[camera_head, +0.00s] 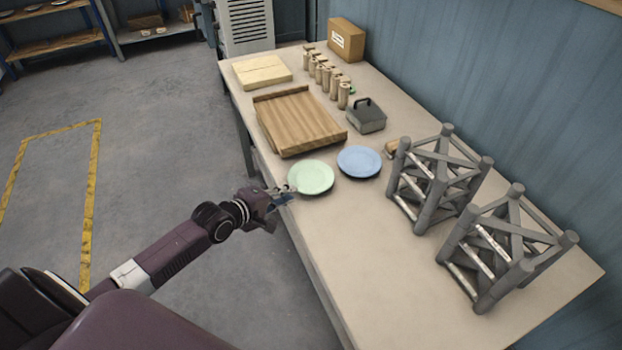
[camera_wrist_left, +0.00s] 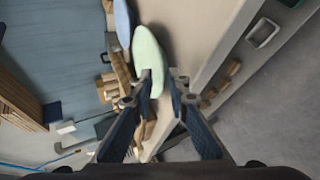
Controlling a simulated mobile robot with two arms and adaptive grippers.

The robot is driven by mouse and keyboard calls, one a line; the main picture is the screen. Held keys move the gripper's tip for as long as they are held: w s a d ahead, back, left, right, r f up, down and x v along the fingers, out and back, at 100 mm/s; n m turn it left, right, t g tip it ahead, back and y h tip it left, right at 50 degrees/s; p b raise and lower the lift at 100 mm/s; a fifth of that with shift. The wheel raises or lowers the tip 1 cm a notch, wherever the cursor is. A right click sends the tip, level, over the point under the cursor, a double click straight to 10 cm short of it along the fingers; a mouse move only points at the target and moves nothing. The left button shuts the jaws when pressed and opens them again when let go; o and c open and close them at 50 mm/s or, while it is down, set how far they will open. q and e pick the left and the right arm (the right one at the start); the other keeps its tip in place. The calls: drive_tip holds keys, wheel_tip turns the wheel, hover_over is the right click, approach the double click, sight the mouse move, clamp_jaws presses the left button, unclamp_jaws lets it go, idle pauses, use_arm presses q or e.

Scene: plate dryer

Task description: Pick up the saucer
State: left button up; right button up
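A pale green saucer (camera_head: 311,178) lies at the near left edge of the table. A blue saucer (camera_head: 359,161) lies just to its right, a little farther back. My left gripper (camera_head: 284,192) is at the table edge, at the green saucer's left rim. In the left wrist view the two fingers (camera_wrist_left: 161,73) are spread, and the rim of the green saucer (camera_wrist_left: 149,48) shows between their tips. One fingertip overlaps the saucer in the picture; I cannot tell whether it touches. The blue saucer (camera_wrist_left: 123,22) shows beyond. My right gripper is not in view.
A wooden slatted rack (camera_head: 298,122) lies behind the saucers. A grey box with a handle (camera_head: 366,115), several beige cylinders (camera_head: 325,76) and a cardboard box (camera_head: 346,40) stand farther back. Two grey truss frames (camera_head: 437,180) stand at right. The table's front (camera_head: 370,270) is clear.

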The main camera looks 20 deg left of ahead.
sight(298, 191)
use_arm(q)
drive_tip(key=shift+x, duration=2.45)
drive_tip(key=shift+s+a, duration=0.1)
drive_tip(key=shift+c, duration=0.4)
clamp_jaws()
